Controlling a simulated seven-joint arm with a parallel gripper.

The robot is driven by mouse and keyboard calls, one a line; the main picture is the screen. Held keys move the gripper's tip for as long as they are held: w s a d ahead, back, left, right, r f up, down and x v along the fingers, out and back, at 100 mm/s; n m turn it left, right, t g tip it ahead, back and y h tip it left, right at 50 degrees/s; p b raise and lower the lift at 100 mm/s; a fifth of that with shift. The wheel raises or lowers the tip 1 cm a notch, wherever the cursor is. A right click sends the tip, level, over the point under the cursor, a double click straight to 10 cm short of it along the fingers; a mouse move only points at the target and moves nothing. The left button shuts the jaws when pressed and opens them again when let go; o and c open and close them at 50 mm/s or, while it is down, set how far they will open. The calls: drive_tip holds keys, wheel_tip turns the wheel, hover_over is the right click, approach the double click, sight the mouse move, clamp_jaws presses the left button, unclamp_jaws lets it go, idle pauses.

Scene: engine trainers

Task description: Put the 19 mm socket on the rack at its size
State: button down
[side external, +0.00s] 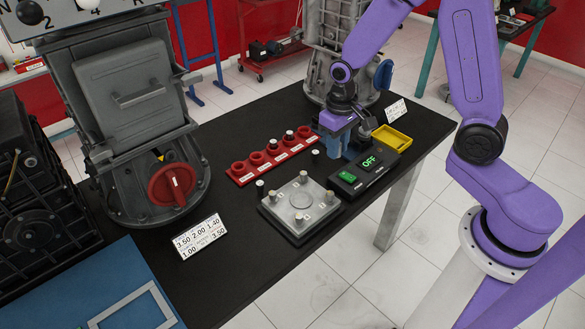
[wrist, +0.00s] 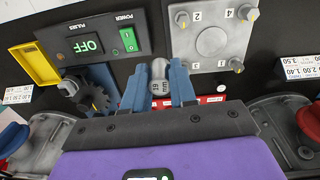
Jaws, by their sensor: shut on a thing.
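In the wrist view only bits of the rack (wrist: 212,99) show.
A metal plate (side external: 317,208) with corner bolts stands in front of the rack. A small cylinder (side external: 260,188) and a dark one (side external: 315,157) stand near it. The switch box reading OFF (side external: 364,174) and a yellow tray (side external: 393,137) are at right. An engine trainer (side external: 125,110) stands left.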

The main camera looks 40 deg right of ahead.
drive_tip(key=w+a+f+n, duration=0.1)
drive_tip(key=w+a+f, duration=0.2)
drive_tip(key=w, duration=0.1)
hover_over(279, 171)
drive_tip(key=s, duration=0.1)
wheel_tip(279, 171, down, 8)
drive_tip(key=shift+f, duration=0.1)
drive_tip(key=shift+w+f, duration=0.45)
drive_tip(key=shift+f, duration=0.05)
drive_tip(key=shift+w+f, duration=0.15)
drive_tip(key=shift+f, duration=1.45)
drive_tip(key=shift+f, duration=0.15)
drive_tip(key=c, duration=0.9)
unclamp_jaws()
